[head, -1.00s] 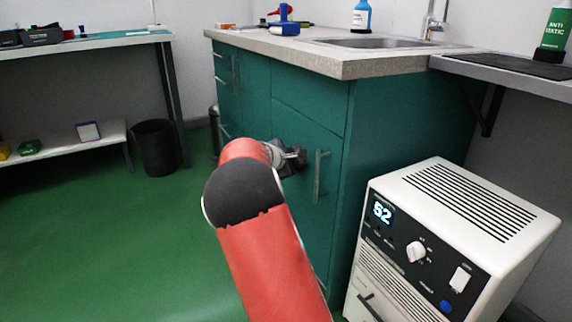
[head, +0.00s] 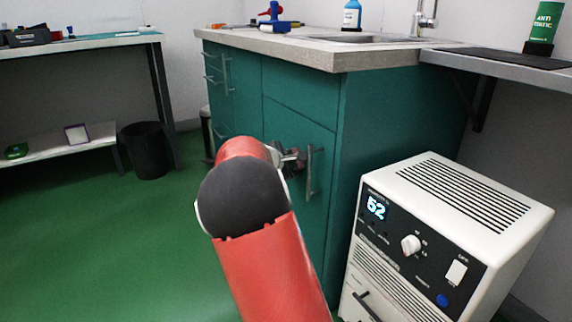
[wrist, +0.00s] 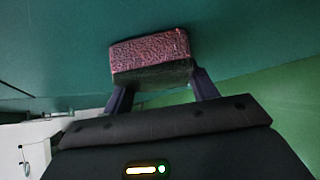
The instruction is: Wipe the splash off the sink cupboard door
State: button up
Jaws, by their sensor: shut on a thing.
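The sink cupboard (head: 300,140) is teal, and its door with an upright bar handle (head: 312,172) faces my arm in the head view. My gripper (head: 292,160) is in front of this door, just left of the handle and partly hidden behind my red arm. In the wrist view, my gripper (wrist: 162,90) is shut on a sponge (wrist: 150,55), pinkish-red and speckled above, dark below. The sponge is at or very close to the teal door face (wrist: 230,35); I cannot tell if it touches. I see no splash in either view; my arm and the sponge hide part of the door.
A white cabinet-like machine (head: 455,195) with a lit display stands close on the right. The grey counter (head: 333,62) overhangs the cupboard. A dark bin (head: 147,150) stands at the back left. Green floor (head: 110,240) is open on the left.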

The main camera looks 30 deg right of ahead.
jog(key=shift+w+r+p, duration=0.15)
jog(key=shift+w+p, duration=1.8)
jog(key=shift+w, duration=0.75)
jog(key=shift+w+a+p, duration=0.2)
jog(key=shift+w+p, duration=0.15)
jog(key=shift+w, duration=0.3)
jog(key=a+b, duration=0.1)
jog(key=a, duration=0.5)
jog(key=shift+s+a+f, duration=0.1)
jog(key=shift+f, duration=0.1)
jog(key=a, duration=0.3)
jog(key=shift+b, duration=0.4)
jog(key=shift+d, duration=0.2)
